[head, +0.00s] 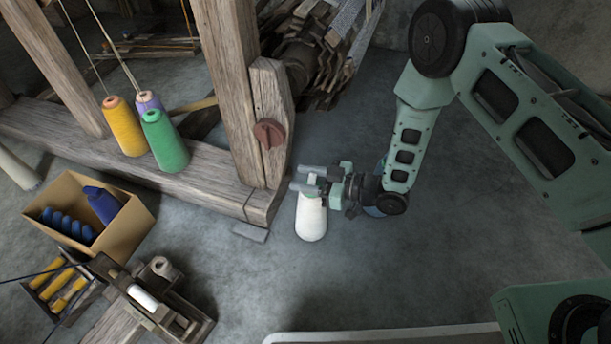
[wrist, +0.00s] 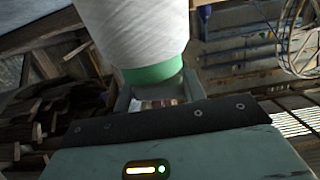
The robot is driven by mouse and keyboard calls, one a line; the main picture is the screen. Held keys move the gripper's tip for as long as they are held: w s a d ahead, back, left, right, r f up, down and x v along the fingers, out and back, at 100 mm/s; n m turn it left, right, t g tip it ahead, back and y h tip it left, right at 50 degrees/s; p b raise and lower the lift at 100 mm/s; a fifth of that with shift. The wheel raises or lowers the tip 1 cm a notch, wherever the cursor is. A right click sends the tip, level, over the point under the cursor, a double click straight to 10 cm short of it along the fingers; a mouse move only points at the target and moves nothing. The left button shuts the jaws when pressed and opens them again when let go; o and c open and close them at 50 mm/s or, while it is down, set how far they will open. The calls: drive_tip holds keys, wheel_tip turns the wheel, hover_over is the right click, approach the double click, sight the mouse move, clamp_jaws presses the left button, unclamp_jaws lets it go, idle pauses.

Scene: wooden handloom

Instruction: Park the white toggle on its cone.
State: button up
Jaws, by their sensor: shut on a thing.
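My gripper (head: 312,178) is shut on the narrow end of a white yarn cone (head: 311,218). The cone's wide end points down in the head view; whether it touches the floor I cannot tell. In the wrist view the white cone (wrist: 135,35) fills the top middle, and its green tip (wrist: 152,73) sits between my gripper's fingers (wrist: 158,92). No separate white toggle can be made out in either view. Yellow (head: 124,127), green (head: 164,141) and lilac (head: 148,103) cones stand on the loom's lower beam.
The loom's wooden post (head: 230,80) with a reddish-brown knob (head: 268,133) stands just left of my gripper. A cardboard box (head: 128,228) with blue items lies at left. A wooden bench with a white roll (head: 143,297) is at lower left. Grey floor right of the cone is clear.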

drive_tip(key=shift+f, duration=0.45)
drive_tip(key=o, duration=1)
drive_tip(key=shift+d, duration=0.1)
drive_tip(key=p+v, duration=0.7)
drive_tip(key=v, duration=1)
drive_tip(key=shift+d+p, duration=0.15)
drive_tip(key=shift+p, duration=0.2)
